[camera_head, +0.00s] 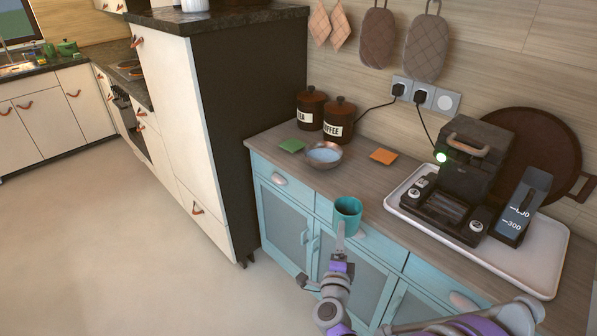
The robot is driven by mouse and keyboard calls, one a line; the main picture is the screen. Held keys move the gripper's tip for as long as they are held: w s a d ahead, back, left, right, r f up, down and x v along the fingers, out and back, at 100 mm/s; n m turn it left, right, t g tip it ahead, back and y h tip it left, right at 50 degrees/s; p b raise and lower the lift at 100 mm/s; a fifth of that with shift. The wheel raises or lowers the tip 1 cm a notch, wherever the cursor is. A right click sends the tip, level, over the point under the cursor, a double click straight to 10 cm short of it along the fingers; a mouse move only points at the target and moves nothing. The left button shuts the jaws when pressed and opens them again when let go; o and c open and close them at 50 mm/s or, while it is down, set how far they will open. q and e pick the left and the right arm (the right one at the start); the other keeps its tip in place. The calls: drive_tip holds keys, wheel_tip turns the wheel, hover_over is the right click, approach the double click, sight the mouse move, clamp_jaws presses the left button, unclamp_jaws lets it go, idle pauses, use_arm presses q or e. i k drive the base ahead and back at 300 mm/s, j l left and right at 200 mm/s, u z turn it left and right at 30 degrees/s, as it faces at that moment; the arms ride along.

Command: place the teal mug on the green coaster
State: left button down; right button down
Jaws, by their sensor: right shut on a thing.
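The teal mug (348,217) is upright at the front edge of the wooden counter, with its open top showing. My right gripper (341,236) reaches up from below in the picture and is shut on the near side of the mug. I cannot tell exactly how far the mug is above the counter. The green coaster (291,146) lies flat and bare on the counter, farther back and to the left of the mug. My left gripper is not in view.
A metal bowl (323,156) stands between the green coaster and the orange coaster (383,157). Tea (311,108) and coffee (339,119) canisters stand behind. A white tray (543,272) with a coffee machine (462,172) is on the right. A tall cabinet (250,115) rises left.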

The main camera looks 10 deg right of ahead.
sight(290, 146)
drive_tip(key=i+j, duration=0.2)
drive_tip(key=j, duration=0.2)
drive_tip(key=i+j, duration=0.2)
drive_tip(key=j, duration=0.2)
drive_tip(key=i+j, duration=0.2)
drive_tip(key=j, duration=0.2)
drive_tip(key=i+j, duration=0.2)
drive_tip(key=j, duration=0.2)
drive_tip(key=i+j, duration=0.2)
drive_tip(key=j, duration=0.25)
drive_tip(key=i+j, duration=0.2)
drive_tip(key=j, duration=0.2)
drive_tip(key=i+j+z, duration=0.1)
drive_tip(key=z, duration=0.4)
drive_tip(key=j+z, duration=0.2)
drive_tip(key=z, duration=0.3)
drive_tip(key=i+j, duration=0.05)
